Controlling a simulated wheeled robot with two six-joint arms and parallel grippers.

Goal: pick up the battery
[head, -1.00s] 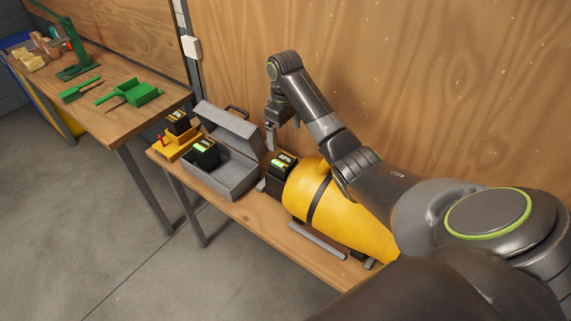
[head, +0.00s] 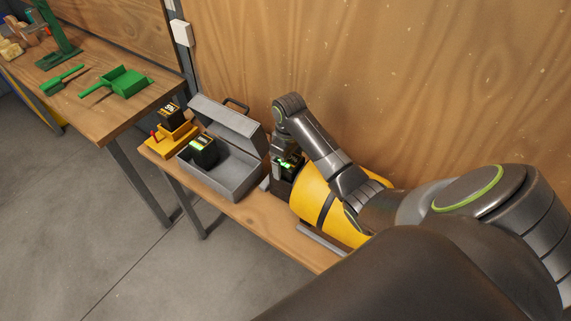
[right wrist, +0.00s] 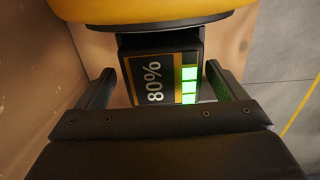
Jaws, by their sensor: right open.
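A black battery (right wrist: 150,85) with an "80%" label and green bars sits at the end of the yellow tank (right wrist: 140,8). In the head view this battery (head: 281,187) is partly hidden by my right gripper (head: 284,163). In the right wrist view my right gripper (right wrist: 160,78) is open, with one finger on each side of the battery. I cannot tell whether the fingers touch it. A second battery (head: 204,152) with a green display is in the grey toolbox. A third battery (head: 171,114) stands on the yellow charger (head: 172,140). My left gripper is not in view.
The open grey toolbox (head: 236,180) stands left of the tank on the wooden bench (head: 262,211). A wooden wall (head: 400,80) rises close behind the bench. Another table (head: 100,103) at the left holds a green brush (head: 62,80) and a green dustpan (head: 126,81).

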